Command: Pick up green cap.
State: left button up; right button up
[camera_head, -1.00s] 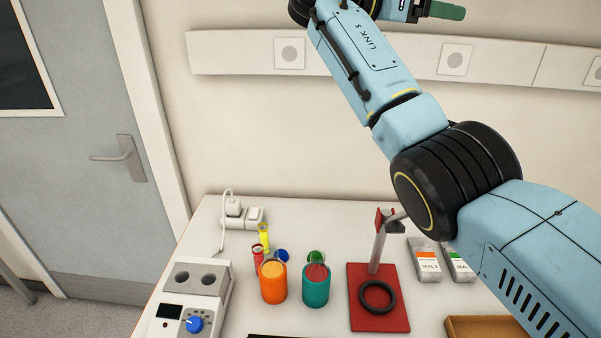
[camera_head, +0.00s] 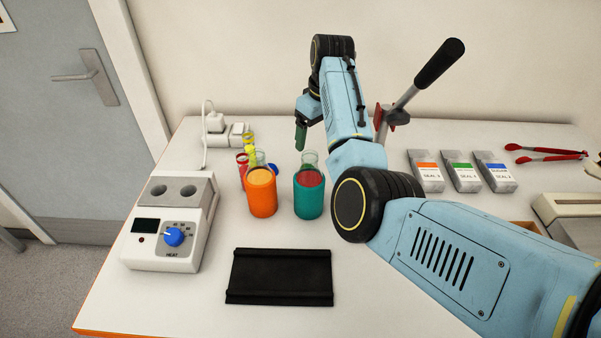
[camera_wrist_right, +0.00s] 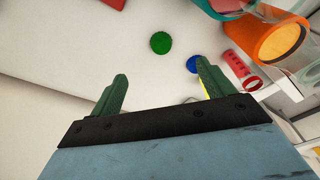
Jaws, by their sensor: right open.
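The green cap (camera_wrist_right: 160,43) is a small ridged disc lying on the white tabletop in the right wrist view. In the head view I cannot make it out clearly behind the glassware. My right gripper (camera_wrist_right: 163,85) is open and empty, with its green fingers apart and the cap beyond their tips, roughly centred between them. In the head view the right gripper (camera_head: 301,136) hangs above the back of the table, behind the teal holder (camera_head: 308,203). My left gripper is not in view.
A blue cap (camera_wrist_right: 192,64) and a red tube (camera_wrist_right: 239,67) lie close to the right finger. The orange holder (camera_head: 262,201) with its flask stands left of the teal one. A heater (camera_head: 165,235) is at left, a black tray (camera_head: 279,277) in front, and a stand's black handle (camera_head: 440,63) behind my arm.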

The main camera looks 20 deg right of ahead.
jog(key=f, duration=0.4)
jog(key=w+f, duration=0.1)
jog(key=f, duration=0.1)
jog(key=shift+a+f+b, duration=0.15)
jog(key=shift+a+b, duration=0.1)
jog(key=shift+b, duration=0.1)
jog(key=shift+w+a+f+b, duration=0.15)
jog(key=shift+f+b, duration=0.1)
jog(key=shift+f, duration=0.6)
jog(key=shift+w+a+f+b, duration=0.1)
jog(key=shift+f+b, duration=0.1)
jog(key=shift+f, duration=0.7)
jog(key=shift+w+a+f+b, duration=0.15)
jog(key=shift+f+b, duration=0.1)
jog(key=shift+f, duration=0.6)
jog(key=shift+c, duration=0.4)
jog(key=c, duration=1)
